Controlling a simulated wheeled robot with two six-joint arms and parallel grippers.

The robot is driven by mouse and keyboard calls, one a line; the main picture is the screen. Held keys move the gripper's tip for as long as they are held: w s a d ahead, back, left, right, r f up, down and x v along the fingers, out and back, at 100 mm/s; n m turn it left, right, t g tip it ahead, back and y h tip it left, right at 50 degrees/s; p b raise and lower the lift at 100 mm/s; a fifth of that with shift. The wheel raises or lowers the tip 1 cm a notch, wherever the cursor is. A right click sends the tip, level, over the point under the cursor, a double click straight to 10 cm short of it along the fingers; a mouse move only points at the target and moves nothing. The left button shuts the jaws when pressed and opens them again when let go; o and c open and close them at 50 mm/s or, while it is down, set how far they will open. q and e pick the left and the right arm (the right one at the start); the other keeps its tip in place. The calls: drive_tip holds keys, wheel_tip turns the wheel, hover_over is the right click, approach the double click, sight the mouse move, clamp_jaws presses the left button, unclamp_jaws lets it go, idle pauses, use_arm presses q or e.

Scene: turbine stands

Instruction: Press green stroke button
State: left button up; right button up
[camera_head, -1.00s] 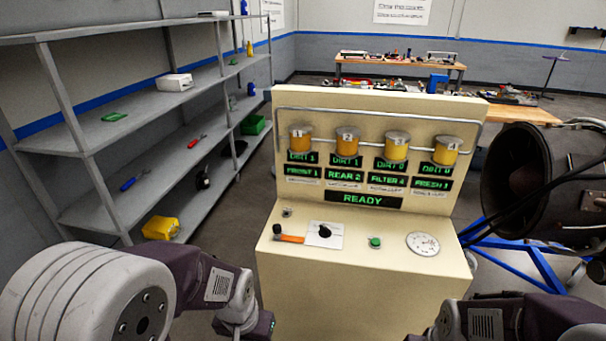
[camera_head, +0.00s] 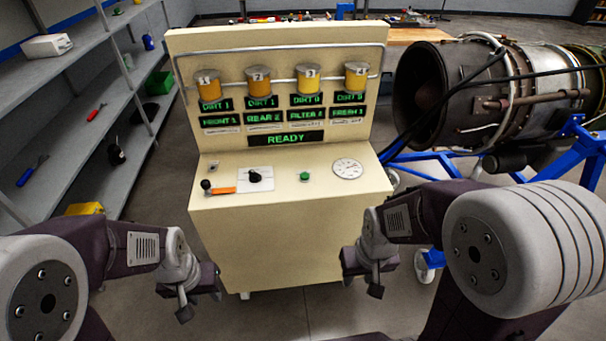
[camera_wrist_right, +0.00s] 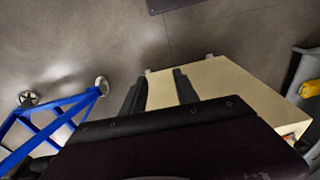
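The green button (camera_head: 304,176) sits on the sloped front panel of the cream console (camera_head: 290,245), between a black knob (camera_head: 255,176) and a round gauge (camera_head: 348,168). My right gripper (camera_head: 361,284) is below the panel, in front of the console's right side, empty and apart from the button. Its two fingers (camera_wrist_right: 160,94) stand apart in the right wrist view, with the console beyond them; the button is not visible there. My left gripper (camera_head: 200,298) is low in front of the console's left side, empty, its fingertips apart.
The READY display (camera_head: 286,140) and four-jar row's first jar (camera_head: 207,84) are on the upright panel. Grey shelves (camera_head: 60,100) stand left; a turbine (camera_head: 500,95) on a blue stand (camera_head: 572,150) stands right.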

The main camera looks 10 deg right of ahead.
drive_tip(key=shift+c, duration=0.3)
clamp_jaws()
idle(1.6)
